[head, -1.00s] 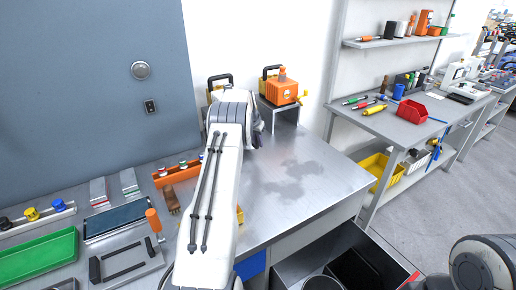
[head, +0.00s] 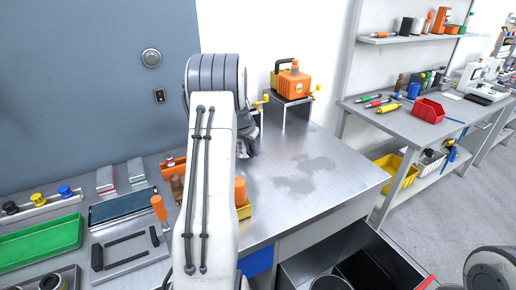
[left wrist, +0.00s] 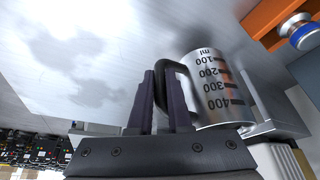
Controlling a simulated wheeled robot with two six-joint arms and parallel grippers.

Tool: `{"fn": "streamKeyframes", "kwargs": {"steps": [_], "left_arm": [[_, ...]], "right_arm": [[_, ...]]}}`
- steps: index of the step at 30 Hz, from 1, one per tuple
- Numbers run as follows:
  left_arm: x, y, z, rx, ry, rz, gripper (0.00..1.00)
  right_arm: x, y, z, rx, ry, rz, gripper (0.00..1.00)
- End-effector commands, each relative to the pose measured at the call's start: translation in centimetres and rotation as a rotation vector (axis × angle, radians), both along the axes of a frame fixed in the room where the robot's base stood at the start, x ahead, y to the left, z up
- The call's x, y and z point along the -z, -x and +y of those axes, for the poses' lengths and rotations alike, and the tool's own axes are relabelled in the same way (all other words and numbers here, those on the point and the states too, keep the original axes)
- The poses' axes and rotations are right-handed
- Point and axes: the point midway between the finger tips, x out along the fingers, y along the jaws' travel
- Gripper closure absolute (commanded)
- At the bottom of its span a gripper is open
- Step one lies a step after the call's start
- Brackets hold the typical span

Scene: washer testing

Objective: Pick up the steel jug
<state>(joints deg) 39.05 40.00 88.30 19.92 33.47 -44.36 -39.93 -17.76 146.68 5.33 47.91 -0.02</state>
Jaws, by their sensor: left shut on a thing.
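The steel jug (left wrist: 213,88) is a shiny metal cup with black "ml" markings and a dark handle (left wrist: 172,75). It shows in the left wrist view, right of the fingers. My left gripper (left wrist: 163,88) is shut on the jug's handle, with the dark fingers on either side of it. In the head view the jug is hidden behind my left arm, and only a dark edge of the gripper (head: 252,145) shows. I cannot tell whether the jug touches the bench. My right gripper is out of view.
The steel bench (head: 320,180) is clear to the right of my arm. An orange machine (head: 293,82) stands on a small stand at the back. A green tray (head: 38,243) and a dark-topped tray (head: 123,208) lie at left. A red bin (head: 428,110) is on the far bench.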

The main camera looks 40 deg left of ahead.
Motion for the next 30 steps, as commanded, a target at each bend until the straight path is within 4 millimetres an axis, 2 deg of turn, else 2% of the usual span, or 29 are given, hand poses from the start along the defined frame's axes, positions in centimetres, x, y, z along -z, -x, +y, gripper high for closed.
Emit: {"fn": "streamKeyframes", "kwargs": {"steps": [6, 15, 30], "left_arm": [[0.1, 2.5, -0.4, -0.002, -0.002, -0.002, 1.0], [0.0, 4.7, -0.7, -0.002, 0.0, -0.001, 1.0], [0.0, 5.7, -1.0, 0.0, -0.001, -0.001, 1.0]], "right_arm": [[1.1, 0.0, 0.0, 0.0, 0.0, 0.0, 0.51], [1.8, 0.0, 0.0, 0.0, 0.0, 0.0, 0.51], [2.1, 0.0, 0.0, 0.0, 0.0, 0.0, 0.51]]}}
